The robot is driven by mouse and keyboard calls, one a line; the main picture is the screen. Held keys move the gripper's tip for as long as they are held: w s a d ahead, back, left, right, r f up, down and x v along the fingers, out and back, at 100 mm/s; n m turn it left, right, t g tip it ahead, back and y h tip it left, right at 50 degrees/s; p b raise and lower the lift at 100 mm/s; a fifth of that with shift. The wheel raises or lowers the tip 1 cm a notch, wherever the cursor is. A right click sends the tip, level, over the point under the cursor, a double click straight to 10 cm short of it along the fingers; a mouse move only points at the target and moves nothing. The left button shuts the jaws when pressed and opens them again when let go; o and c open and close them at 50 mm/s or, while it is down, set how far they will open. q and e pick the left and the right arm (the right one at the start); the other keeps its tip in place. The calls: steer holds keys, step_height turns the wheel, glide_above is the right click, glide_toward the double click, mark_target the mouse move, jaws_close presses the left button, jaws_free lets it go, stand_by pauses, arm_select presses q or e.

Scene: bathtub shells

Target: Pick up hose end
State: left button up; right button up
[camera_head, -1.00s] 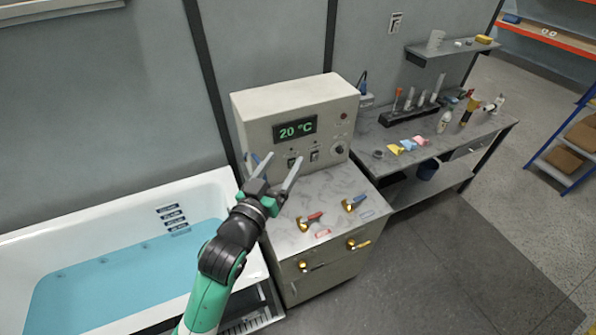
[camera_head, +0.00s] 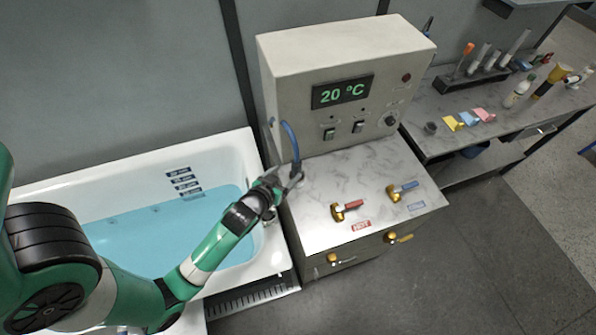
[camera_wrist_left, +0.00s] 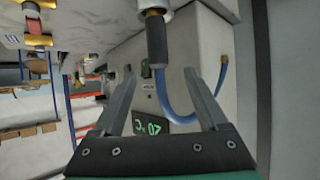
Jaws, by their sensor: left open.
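The blue hose (camera_head: 291,138) hangs at the left side of the control box and arches down to the cabinet top. Its dark hose end (camera_head: 297,168) stands at the cabinet's left edge, by my left gripper (camera_head: 285,182). In the wrist view the hose end (camera_wrist_left: 157,42) is a dark grey grip with a brass tip, with the blue hose (camera_wrist_left: 180,112) looping from it. My left gripper (camera_wrist_left: 160,77) is open there, with the hose end lined up between its fingers, near the fingertips. It does not grip it. My right gripper is not in view.
The control box (camera_head: 340,65) reads 20 °C. Red (camera_head: 347,208) and blue (camera_head: 402,190) tap handles sit on the marble cabinet top (camera_head: 350,170). A water-filled bathtub (camera_head: 100,178) is left. A bench (camera_head: 450,137) with tubes and bottles is right.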

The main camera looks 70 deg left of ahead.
mark_target(294, 167)
arm_select(q)
steer(key=b+x, duration=0.1)
steer(key=x, duration=0.5)
steer(key=shift+w+a, duration=0.1)
steer(key=shift+w, duration=0.15)
steer(key=shift+w+a+f, duration=0.2)
steer(key=shift+f, duration=0.15)
steer(key=b+x, duration=0.1)
steer(key=x, duration=0.3)
steer(key=shift+w+f, duration=0.15)
jaws_close()
